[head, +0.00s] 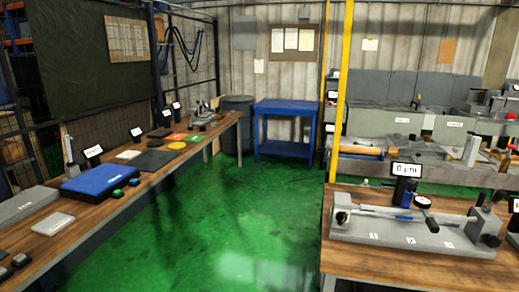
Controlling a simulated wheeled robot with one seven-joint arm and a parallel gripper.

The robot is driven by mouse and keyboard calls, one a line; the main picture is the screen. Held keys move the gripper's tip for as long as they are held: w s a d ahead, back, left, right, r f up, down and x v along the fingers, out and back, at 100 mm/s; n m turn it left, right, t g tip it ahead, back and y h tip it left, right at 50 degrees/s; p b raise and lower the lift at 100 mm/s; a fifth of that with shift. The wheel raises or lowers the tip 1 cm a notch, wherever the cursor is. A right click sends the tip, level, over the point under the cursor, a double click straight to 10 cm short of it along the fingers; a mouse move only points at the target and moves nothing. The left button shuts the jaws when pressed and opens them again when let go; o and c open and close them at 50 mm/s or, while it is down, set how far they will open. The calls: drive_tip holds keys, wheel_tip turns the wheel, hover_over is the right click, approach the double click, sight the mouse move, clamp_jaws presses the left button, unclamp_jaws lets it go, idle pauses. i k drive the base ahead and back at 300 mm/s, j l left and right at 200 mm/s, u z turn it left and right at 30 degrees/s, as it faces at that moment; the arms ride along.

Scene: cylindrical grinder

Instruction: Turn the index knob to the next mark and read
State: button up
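A grey fixture (400,235) lies on the wooden table at the lower right. It carries a long thin bar (390,212) between end supports. A dark round knob (342,217) is at its left end, and another dark round part (491,240) is at its right end. I cannot tell for certain which is the index knob. Several small white marks (411,240) run along the front of the base. A round dial (422,202) stands above the bar. A small display (406,169) behind it reads "0 µm". My gripper is not in view.
A long wooden bench (85,225) on the left holds a blue case (100,181) and several small items. A blue table (286,128) stands at the back. A yellow post (344,80) rises behind the right table. The green floor (235,215) between the benches is clear.

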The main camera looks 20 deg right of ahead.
sight(342, 216)
drive_tip(key=z, duration=1.65)
